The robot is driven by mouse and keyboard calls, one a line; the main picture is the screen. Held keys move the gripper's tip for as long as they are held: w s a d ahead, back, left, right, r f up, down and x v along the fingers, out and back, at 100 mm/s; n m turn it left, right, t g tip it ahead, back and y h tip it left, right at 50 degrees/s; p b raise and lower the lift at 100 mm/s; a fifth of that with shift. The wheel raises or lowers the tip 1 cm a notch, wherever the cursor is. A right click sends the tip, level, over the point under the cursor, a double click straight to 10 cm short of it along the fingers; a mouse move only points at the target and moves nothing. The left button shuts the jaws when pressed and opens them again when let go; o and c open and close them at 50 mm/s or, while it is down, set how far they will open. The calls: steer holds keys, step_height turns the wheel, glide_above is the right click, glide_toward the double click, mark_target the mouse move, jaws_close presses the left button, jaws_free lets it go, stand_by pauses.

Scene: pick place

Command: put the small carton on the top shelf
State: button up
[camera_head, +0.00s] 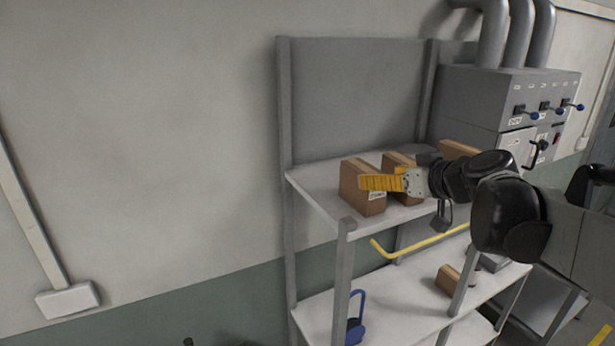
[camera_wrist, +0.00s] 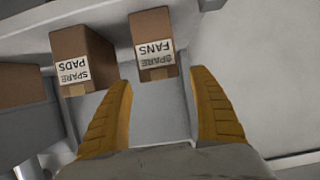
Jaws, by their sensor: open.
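On the top shelf (camera_head: 322,196) a brown carton (camera_head: 360,203) with a white label stands near the left end. My gripper (camera_head: 364,183) has its yellow fingers in front of it in the head view. In the wrist view the open fingers (camera_wrist: 160,83) point at a carton labelled SPARE FANS (camera_wrist: 152,30), which stands just beyond the tips, with an empty gap between them. This looks like the same left carton. A smaller-looking carton (camera_head: 447,280) sits on the shelf below. I cannot tell for sure which one is the small carton.
A second top-shelf carton (camera_head: 397,160), labelled SPARE PADS in the wrist view (camera_wrist: 83,55), stands beside it. Another carton (camera_head: 458,149) is further right, partly behind my arm. A yellow bar (camera_head: 420,245) and blue padlock-shaped object (camera_head: 355,325) are lower down. Shelf posts (camera_head: 343,285) stand in front.

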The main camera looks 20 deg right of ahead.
steer(key=s+a+f+m+g+h, duration=0.1)
steer(key=s+a+f+g, duration=0.2)
steer(key=s+a+f, duration=0.4)
steer(key=s+a+f+m+g+h, duration=0.1)
steer(key=s+a+f+g, duration=0.2)
steer(key=s+a+f, duration=0.4)
steer(key=s+f, duration=0.3)
steer(key=s, duration=0.3)
steer(key=shift+s+a+f+h, duration=0.2)
steer(key=shift+s+f+h, duration=0.05)
steer(key=shift+f+h, duration=0.1)
